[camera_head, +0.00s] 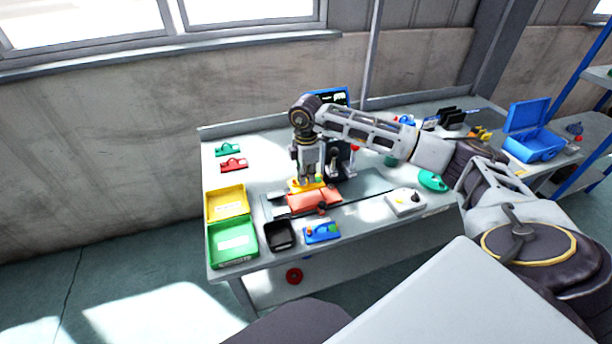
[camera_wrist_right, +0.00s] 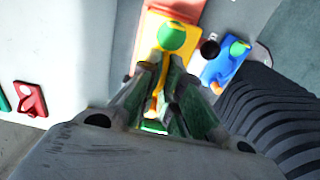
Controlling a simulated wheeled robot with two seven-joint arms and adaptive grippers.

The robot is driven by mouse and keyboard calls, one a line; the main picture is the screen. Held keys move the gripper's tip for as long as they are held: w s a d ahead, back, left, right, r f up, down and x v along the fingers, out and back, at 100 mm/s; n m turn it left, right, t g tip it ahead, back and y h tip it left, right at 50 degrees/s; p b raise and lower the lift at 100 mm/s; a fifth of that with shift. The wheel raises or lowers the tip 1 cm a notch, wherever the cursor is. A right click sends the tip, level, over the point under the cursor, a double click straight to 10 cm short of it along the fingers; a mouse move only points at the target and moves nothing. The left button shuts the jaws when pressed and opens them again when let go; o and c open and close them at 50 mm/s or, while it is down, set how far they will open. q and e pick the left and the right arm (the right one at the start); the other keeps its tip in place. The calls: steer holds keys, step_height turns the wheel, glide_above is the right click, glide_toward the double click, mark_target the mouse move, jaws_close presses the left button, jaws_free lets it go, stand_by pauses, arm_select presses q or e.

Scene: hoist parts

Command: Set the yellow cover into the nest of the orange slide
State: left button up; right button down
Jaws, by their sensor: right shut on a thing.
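The yellow cover (camera_head: 296,187) shows just below my right gripper (camera_head: 309,178) in the head view. The gripper points down and is shut on the cover. The cover overlaps the slide in both views. I cannot tell whether they touch; the nest is hidden. My left gripper is out of view.
Yellow (camera_head: 228,203) and green (camera_head: 233,243) bins stand left. Red (camera_head: 234,165) and green parts lie back left. A white block (camera_head: 404,202) stands right.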

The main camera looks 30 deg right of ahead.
mark_target(306, 187)
steer(key=shift+f, duration=0.5)
steer(key=shift+f+b, duration=0.85)
steer(key=shift+f, duration=0.25)
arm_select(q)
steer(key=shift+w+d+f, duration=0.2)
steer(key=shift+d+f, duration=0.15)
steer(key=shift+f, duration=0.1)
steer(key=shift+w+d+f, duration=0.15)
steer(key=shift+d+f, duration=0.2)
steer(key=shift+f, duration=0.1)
arm_select(e)
steer(key=shift+f, duration=0.1)
steer(key=shift+f+b, duration=0.5)
steer(key=shift+f, duration=0.5)
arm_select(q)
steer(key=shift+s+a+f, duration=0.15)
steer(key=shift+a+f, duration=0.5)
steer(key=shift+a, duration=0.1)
arm_select(e)
steer(key=shift+f, duration=0.1)
